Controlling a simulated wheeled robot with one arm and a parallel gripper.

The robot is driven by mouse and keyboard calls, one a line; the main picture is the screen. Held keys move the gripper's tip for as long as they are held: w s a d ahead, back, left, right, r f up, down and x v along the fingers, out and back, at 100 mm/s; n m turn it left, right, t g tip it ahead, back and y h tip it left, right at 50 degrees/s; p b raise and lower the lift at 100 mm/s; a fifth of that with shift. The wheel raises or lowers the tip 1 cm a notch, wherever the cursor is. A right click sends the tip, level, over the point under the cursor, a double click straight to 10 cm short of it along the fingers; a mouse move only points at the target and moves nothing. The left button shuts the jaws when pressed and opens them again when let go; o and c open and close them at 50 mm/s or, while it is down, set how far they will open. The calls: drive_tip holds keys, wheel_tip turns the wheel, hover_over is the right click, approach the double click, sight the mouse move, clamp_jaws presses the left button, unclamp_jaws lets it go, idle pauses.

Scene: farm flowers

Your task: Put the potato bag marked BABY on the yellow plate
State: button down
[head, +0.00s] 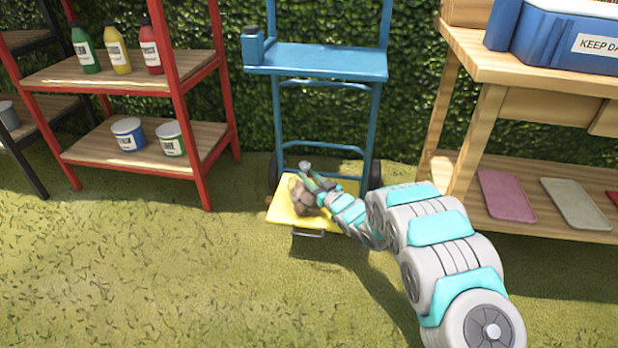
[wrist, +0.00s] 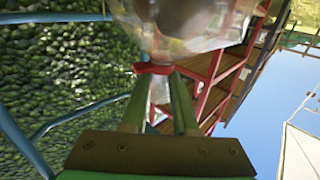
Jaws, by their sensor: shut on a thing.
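A bag of brown potatoes (head: 301,197) is over the yellow plate (head: 285,215) at the foot of the blue hand truck. I cannot tell whether it rests on the plate or hangs just above it. No marking on it can be read. My gripper (head: 316,183) is at the bag's top. In the wrist view, my gripper (wrist: 162,98) is shut on the gathered neck of the clear bag (wrist: 190,28), by a red tie. The bag's body is partly cut off by the frame's top edge.
The blue hand truck (head: 318,62) stands against the hedge. A red shelf (head: 180,70) with bottles and tins is at the left. A wooden workbench (head: 470,50) with a blue crate (head: 545,35) is at the right. The grass in front is clear.

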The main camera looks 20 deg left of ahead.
drive_tip(key=shift+r, duration=0.15)
drive_tip(key=c, duration=0.7)
unclamp_jaws()
drive_tip(key=v, duration=1.2)
drive_tip(key=shift+d+p, duration=0.1)
drive_tip(key=shift+p, duration=0.3)
